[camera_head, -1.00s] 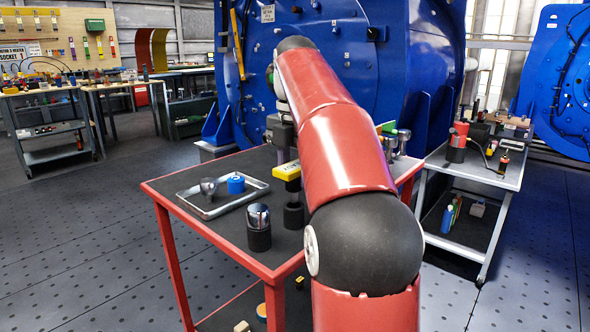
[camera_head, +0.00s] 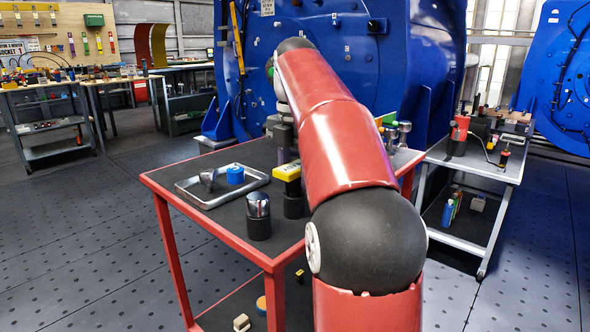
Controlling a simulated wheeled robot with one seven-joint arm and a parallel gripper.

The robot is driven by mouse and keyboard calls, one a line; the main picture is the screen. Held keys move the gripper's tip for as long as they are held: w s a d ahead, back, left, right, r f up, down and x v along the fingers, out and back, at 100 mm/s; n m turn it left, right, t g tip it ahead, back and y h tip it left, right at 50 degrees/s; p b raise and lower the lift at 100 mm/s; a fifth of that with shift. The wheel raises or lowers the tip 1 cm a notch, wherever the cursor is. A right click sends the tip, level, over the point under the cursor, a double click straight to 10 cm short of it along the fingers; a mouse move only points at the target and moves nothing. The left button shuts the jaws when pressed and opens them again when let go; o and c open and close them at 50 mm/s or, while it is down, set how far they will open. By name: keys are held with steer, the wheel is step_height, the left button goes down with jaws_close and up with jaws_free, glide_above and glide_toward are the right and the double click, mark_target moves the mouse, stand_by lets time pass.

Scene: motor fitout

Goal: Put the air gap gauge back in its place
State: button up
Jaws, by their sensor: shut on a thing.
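The yellow-topped tool with a dark stem, which I take to be the air gap gauge (camera_head: 287,172), stands upright over a black round holder (camera_head: 294,205) on the red-edged table. Its stem is mostly out of sight; whether it is fully seated I cannot tell. My gripper (camera_head: 284,155) points down and is shut on the gauge from above. My red arm hides part of the gripper and the table to the right, and the fingertips are hard to make out.
A metal tray (camera_head: 217,201) holds a metal cup (camera_head: 208,179) and a blue round piece (camera_head: 235,175). A chrome-topped black cylinder (camera_head: 258,214) stands close, front left of the holder. The large blue motor housing (camera_head: 330,65) rises behind. A grey cart (camera_head: 490,165) stands at right.

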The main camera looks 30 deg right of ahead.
mark_target(295, 166)
steer(key=shift+f, duration=0.35)
steer(key=o, duration=1.4)
step_height(295, 166, up, 8)
steer(key=p, duration=0.3)
steer(key=shift+f, duration=0.1)
steer(key=shift+s, duration=0.1)
